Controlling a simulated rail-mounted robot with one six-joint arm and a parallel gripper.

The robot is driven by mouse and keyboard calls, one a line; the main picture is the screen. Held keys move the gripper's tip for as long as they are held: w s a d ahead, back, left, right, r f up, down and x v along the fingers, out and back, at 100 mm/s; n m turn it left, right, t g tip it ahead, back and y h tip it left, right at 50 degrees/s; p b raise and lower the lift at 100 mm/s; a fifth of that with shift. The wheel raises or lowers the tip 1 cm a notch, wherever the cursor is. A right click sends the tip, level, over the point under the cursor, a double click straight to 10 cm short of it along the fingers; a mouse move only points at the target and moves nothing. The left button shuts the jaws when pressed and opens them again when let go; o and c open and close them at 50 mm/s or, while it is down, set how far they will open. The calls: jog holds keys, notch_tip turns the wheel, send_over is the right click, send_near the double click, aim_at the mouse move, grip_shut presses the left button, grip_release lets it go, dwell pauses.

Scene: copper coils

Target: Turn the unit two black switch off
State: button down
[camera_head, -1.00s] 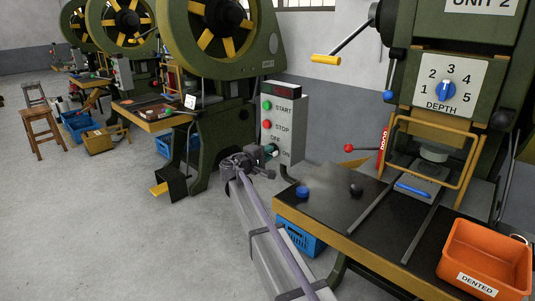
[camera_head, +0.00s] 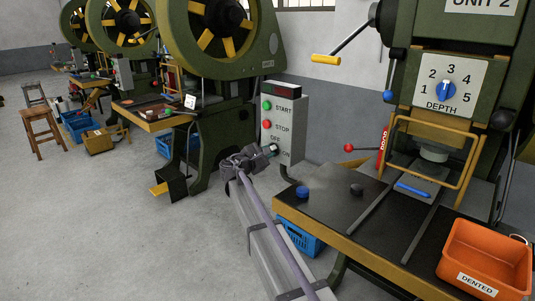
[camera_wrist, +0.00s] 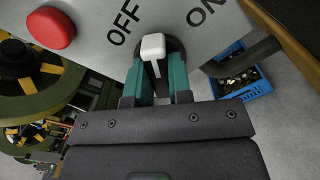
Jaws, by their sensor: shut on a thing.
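The unit two control box (camera_head: 287,122) stands left of the press, with a green START button, a red STOP button and OFF and ON labels low on its face. In the wrist view, the black switch (camera_wrist: 174,46) with a white-topped lever (camera_wrist: 152,46) sits between the OFF label (camera_wrist: 123,21) and the ON label (camera_wrist: 205,11). My gripper (camera_wrist: 163,78) has its teal fingers shut on the switch lever. In the head view my gripper (camera_head: 271,150) is against the lower box face and hides the switch. Exactly which label the lever points to is unclear.
The red STOP button (camera_wrist: 50,28) is close beside the gripper. A bent dark pipe (camera_wrist: 243,58) and a blue crate (camera_wrist: 240,75) lie to the right in the wrist view. The press table (camera_head: 330,205) holds a blue knob, a black knob and an orange DENTED bin (camera_head: 462,262).

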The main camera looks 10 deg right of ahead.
jog(key=n, duration=0.4)
jog(key=shift+n, duration=1.9)
jog(key=c, duration=1)
grip_release()
jog(key=shift+c, duration=0.2)
jog(key=v, duration=1)
jog(key=shift+s+a, duration=0.3)
